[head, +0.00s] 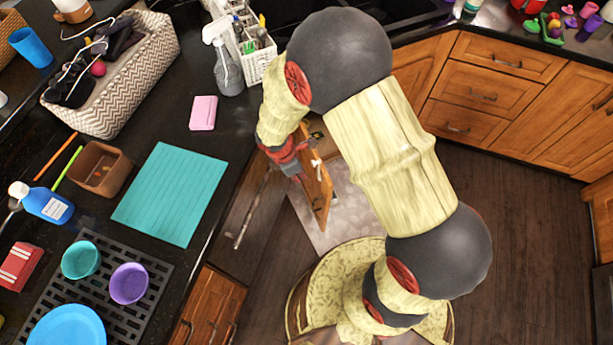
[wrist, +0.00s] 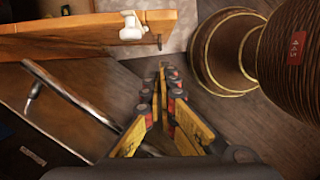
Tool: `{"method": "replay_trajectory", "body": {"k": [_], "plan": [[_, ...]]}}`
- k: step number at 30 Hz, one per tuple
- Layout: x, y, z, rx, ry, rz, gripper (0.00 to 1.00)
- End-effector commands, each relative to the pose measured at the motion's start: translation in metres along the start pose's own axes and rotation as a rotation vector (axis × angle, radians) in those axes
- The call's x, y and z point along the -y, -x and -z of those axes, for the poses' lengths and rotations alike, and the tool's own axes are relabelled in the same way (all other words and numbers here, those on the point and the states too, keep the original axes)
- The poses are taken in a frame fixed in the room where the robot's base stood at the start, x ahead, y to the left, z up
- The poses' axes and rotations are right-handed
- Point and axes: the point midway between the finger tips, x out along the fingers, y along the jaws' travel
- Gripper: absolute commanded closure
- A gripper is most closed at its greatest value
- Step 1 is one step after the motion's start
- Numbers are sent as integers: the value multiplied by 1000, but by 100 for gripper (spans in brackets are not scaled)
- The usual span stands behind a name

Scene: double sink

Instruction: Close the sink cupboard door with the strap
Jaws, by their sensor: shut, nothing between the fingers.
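The sink cupboard door (head: 319,192) stands open, seen nearly edge-on below my arm in the head view. In the wrist view its wooden edge (wrist: 60,42) crosses the top left. A small white piece, possibly the strap or its mount, shows on the door in the head view (head: 316,162) and in the wrist view (wrist: 132,27). Its exact form is unclear. My gripper (wrist: 161,78) is shut and empty, apart from the white piece in the wrist view. In the head view my gripper (head: 298,178) is beside the door, on its left, partly hidden by my arm.
A dark appliance front with a long bar handle (head: 254,208) lies left of the door; the handle (wrist: 70,95) is left of my fingers. The counter (head: 215,150) edge runs above it. A pale mat (head: 345,200) lies on the floor. My own base stands close by.

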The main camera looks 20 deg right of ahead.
Motion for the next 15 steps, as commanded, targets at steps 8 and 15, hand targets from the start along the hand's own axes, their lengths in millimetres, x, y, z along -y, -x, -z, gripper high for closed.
{"method": "replay_trajectory", "body": {"k": [8,15], "plan": [[1,-57,1,0,-3,3,100],[0,-92,-9,-1,-9,0,100]]}}
